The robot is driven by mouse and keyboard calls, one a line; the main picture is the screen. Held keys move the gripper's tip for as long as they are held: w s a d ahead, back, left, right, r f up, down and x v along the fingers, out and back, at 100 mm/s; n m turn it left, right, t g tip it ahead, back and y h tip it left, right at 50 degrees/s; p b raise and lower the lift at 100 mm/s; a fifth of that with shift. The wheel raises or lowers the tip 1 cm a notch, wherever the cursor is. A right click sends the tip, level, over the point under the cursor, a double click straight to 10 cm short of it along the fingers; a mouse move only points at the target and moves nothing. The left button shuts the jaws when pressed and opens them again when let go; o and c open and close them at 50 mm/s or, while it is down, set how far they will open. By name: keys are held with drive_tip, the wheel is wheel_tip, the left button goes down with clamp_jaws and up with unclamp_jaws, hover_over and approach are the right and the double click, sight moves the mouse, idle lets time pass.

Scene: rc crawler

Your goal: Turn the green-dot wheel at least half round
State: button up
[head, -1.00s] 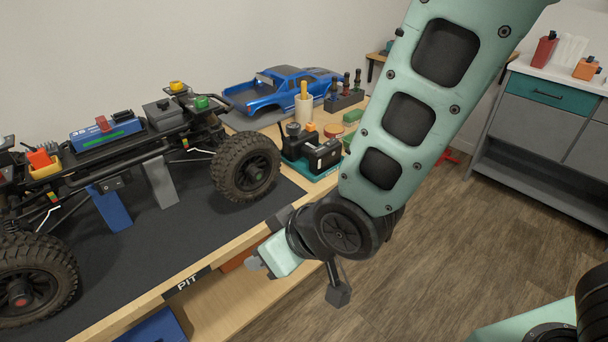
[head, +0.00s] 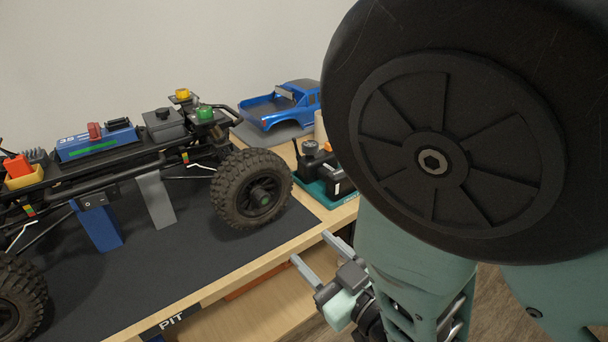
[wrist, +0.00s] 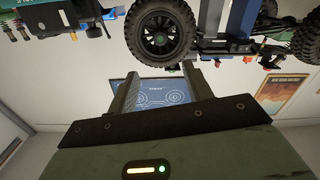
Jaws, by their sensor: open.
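The crawler truck (head: 130,160) sits raised on stands over the black mat. Its wheel nearest my gripper (head: 252,188) is a knobby black tyre with a faint greenish hub centre. I take it as the green-dot wheel. It also shows at the top of the wrist view (wrist: 160,33), beyond the fingertips. My gripper (head: 311,247) is open and empty, at the bench's front edge, below and right of that wheel and apart from it. In the wrist view its two fingers (wrist: 160,70) stand wide apart. Another wheel (head: 18,300) is cut off at lower left.
A blue stand (head: 97,222) and a grey stand (head: 156,199) hold the chassis. A black device on a teal tray (head: 320,172) stands right of the wheel. A blue truck body (head: 283,105) is behind. My arm covers much of the right side.

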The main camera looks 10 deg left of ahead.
sight(264, 201)
drive_tip(key=p+x, duration=0.1)
drive_tip(key=x, duration=1.4)
drive_tip(key=shift+w+a, duration=0.1)
clamp_jaws()
